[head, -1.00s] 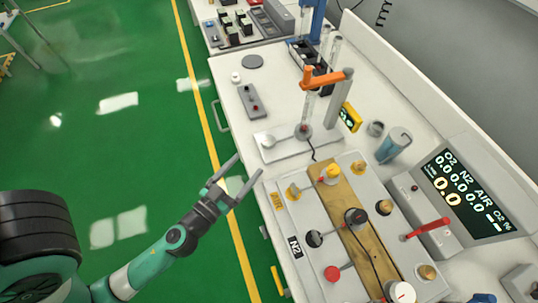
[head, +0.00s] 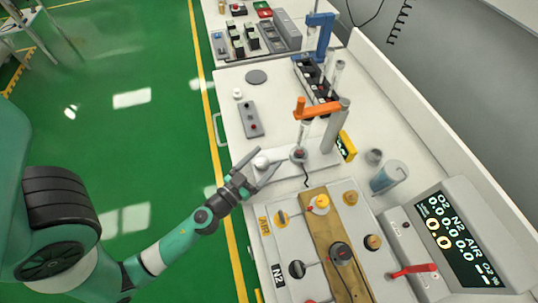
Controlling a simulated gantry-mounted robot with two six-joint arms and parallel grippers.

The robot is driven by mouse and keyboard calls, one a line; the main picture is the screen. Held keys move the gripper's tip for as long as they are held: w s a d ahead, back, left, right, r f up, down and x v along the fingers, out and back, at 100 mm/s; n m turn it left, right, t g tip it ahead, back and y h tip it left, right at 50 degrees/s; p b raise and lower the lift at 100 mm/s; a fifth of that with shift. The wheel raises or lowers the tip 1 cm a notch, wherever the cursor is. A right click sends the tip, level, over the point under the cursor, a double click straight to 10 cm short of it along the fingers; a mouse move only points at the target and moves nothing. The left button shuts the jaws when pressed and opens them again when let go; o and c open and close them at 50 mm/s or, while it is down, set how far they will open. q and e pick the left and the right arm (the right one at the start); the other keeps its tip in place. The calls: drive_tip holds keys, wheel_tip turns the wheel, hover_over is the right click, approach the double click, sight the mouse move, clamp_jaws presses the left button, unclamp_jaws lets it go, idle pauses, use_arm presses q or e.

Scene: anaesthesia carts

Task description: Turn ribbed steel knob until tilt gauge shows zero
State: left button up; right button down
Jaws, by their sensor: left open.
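A pale grey round knob (head: 261,162) sits on the left end of the light base plate (head: 318,164) of a stand. At this size I cannot make out ribs on it. My left gripper (head: 266,159) is open, its two fingers on either side of the knob; I cannot tell whether they touch it. A yellow-framed display (head: 346,146), which may be the tilt gauge, stands at the right end of the plate, partly behind the post; its reading is too small to make out. My right gripper is not in view.
The stand has a grey post (head: 337,122) and an orange clamp arm (head: 318,106) over a clear tube. A panel of valve knobs (head: 287,226) lies in front, with a lit gas display (head: 455,235) to its right. A grey remote-like box (head: 250,119) lies beyond the knob.

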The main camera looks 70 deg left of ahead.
use_arm(q)
drive_tip(key=shift+s, duration=0.15)
drive_tip(key=shift+c, duration=1.1)
clamp_jaws()
drive_tip(key=shift+f, duration=0.1)
